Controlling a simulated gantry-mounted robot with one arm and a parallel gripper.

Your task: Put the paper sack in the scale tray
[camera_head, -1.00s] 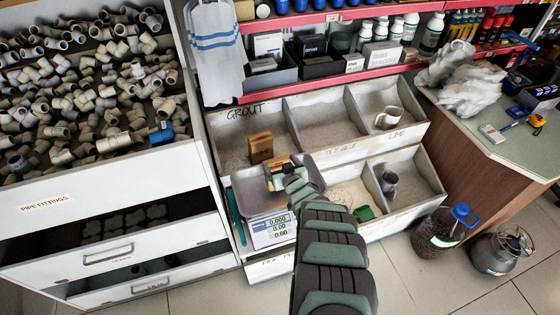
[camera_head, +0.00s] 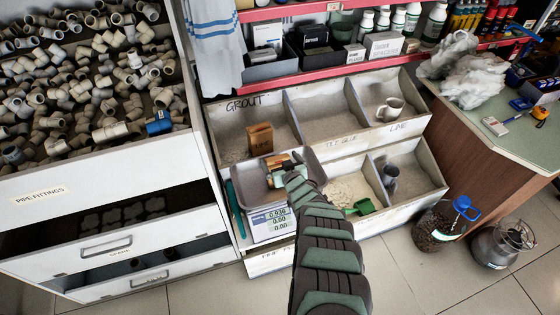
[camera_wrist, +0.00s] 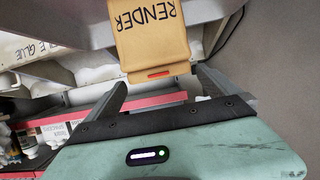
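The brown paper sack marked RENDER (camera_wrist: 150,40) is just beyond my fingertips in the wrist view. In the head view this sack (camera_head: 277,164) is at the right side of the grey scale tray (camera_head: 250,186), partly hidden by my gripper. My gripper (camera_head: 288,165) is over the tray's right side. In the wrist view its two fingers (camera_wrist: 162,82) are spread on either side of the sack's near end, with narrow gaps showing. The scale display (camera_head: 272,219) seems to read 0.936. The sack's underside is hidden.
A second brown sack (camera_head: 260,138) stands in the GROUT bin just behind the tray. Powder bins hold a white mug (camera_head: 389,109), a dark grey cup (camera_head: 391,172) and a green scoop (camera_head: 361,206). A drawer cabinet of pipe fittings (camera_head: 110,210) stands at left.

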